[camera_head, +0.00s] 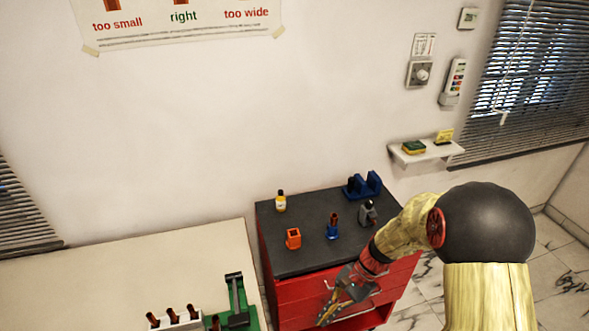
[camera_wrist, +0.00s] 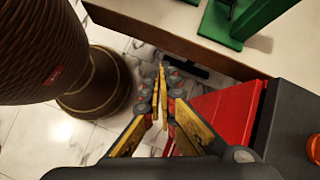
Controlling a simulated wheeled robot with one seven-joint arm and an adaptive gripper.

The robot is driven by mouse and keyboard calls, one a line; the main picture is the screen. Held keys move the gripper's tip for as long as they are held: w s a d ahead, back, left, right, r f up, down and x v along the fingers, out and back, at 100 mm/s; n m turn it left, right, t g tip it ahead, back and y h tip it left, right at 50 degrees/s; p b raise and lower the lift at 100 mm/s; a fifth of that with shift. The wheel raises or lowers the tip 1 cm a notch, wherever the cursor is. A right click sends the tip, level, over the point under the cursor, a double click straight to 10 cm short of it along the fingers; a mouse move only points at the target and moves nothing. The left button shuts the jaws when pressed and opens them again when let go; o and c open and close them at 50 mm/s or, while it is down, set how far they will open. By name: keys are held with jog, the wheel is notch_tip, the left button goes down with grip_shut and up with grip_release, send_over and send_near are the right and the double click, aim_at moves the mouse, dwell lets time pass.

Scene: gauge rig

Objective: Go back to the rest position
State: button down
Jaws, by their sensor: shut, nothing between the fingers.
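My gripper (camera_head: 333,304) is in front of the red drawer cabinet (camera_head: 288,293), below the level of its dark top. In the wrist view my gripper (camera_wrist: 161,68) points down towards the marble floor, with its yellow fingers together and nothing between them. The cabinet's red side (camera_wrist: 224,112) is just to the right of the fingers there. My arm reaches in from the right in the head view and hides part of the cabinet's front.
The cabinet top bears an orange holder (camera_head: 293,238), a small bottle (camera_head: 281,202), a blue stand (camera_head: 333,228) and a blue cradle (camera_head: 362,185). A pale table (camera_head: 120,270) with a green fixture (camera_head: 238,305) and a white rack (camera_head: 176,322) stands left. A ribbed brown object (camera_wrist: 60,45) is left of the fingers.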

jog(key=s+d+r+n+t+h, duration=0.2)
jog(key=s+d+r+n+t, duration=0.1)
jog(key=r, duration=0.6)
jog(key=s+d+r+n+t+h, duration=0.2)
jog(key=s+d+r+n+t, duration=0.1)
jog(key=r, duration=0.7)
jog(key=s+d+r+n+t+h, duration=0.2)
jog(key=s+d+r+n+t, duration=0.1)
jog(key=s+r, duration=0.4)
notch_tip(320, 180, up, 3)
jog(key=shift+d+n, duration=0.4)
jog(key=shift+d, duration=0.25)
